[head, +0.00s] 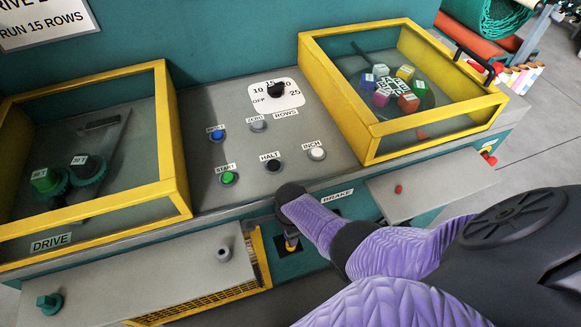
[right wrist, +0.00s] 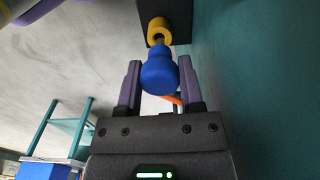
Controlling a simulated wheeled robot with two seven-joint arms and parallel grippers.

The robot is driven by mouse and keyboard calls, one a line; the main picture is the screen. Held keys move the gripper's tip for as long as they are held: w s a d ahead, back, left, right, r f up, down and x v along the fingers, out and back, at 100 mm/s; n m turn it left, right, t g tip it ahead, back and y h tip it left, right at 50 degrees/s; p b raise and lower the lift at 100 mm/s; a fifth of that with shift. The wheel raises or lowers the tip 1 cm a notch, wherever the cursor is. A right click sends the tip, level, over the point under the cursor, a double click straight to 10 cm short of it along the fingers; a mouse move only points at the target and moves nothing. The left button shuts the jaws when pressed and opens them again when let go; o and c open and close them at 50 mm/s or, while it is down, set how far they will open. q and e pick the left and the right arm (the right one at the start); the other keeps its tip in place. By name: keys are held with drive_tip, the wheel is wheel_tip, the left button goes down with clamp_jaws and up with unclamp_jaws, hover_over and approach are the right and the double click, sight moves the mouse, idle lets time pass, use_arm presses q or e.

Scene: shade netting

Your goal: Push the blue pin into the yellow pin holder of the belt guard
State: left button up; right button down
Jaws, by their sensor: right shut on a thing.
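The blue pin (right wrist: 160,75) stands between the two fingers of my right gripper (right wrist: 160,82) in the right wrist view, and the fingers are shut on it. The yellow pin holder (right wrist: 158,31) is a ring just beyond the pin, against a dark block. The pin's narrow end lines up with the ring and seems to meet it; how deep it sits is hidden. In the head view my purple right arm reaches down to the machine's front, and its gripper and the pin are not clearly visible. My left gripper is in neither view. I cannot tell which part is the belt guard.
The console's sloped panel has buttons and a dial (head: 277,90). Yellow-framed boxes stand left (head: 182,150) and right (head: 365,130).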

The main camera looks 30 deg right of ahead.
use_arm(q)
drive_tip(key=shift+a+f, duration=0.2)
use_arm(e)
drive_tip(key=shift+f, duration=0.2)
drive_tip(key=shift+r, duration=0.25)
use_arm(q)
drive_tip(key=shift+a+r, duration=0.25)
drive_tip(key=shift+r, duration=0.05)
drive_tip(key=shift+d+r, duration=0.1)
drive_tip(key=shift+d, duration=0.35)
use_arm(e)
drive_tip(key=shift+s, duration=0.1)
use_arm(q)
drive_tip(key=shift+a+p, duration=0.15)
drive_tip(key=shift+p, duration=0.15)
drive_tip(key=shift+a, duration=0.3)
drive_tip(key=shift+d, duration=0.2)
use_arm(e)
drive_tip(key=shift+f, duration=0.15)
